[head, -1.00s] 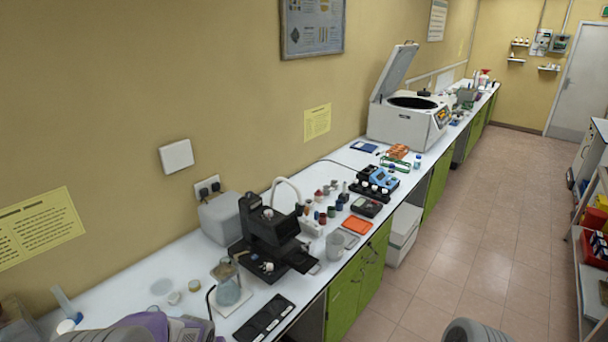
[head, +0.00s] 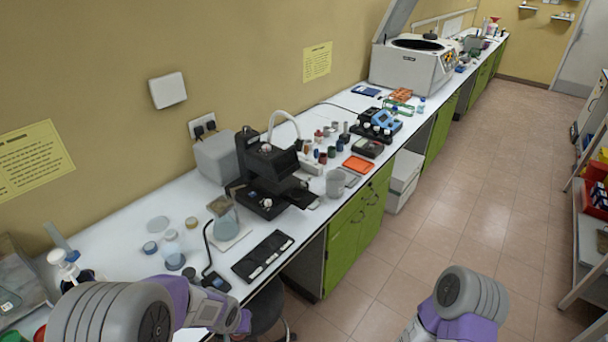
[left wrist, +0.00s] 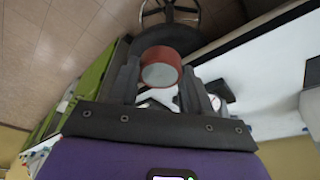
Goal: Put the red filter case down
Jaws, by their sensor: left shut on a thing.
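The red filter case (left wrist: 160,68), a short red cylinder with a pale grey end, is between the fingers of my left gripper (left wrist: 158,76) in the left wrist view. The gripper is shut on it and holds it over the dark seat of a stool (left wrist: 205,42), beside the white bench. In the head view my left arm comes in at the lower left, over the bench's front edge, and its fingers and the case are hidden. Only part of my right arm shows at the bottom right. Its gripper is out of view.
The white bench (head: 115,232) holds a black tray (head: 262,256), a flask (head: 222,215), a black microscope (head: 268,180) and an orange tray (head: 358,164). A stool (head: 265,312) stands at the front edge.

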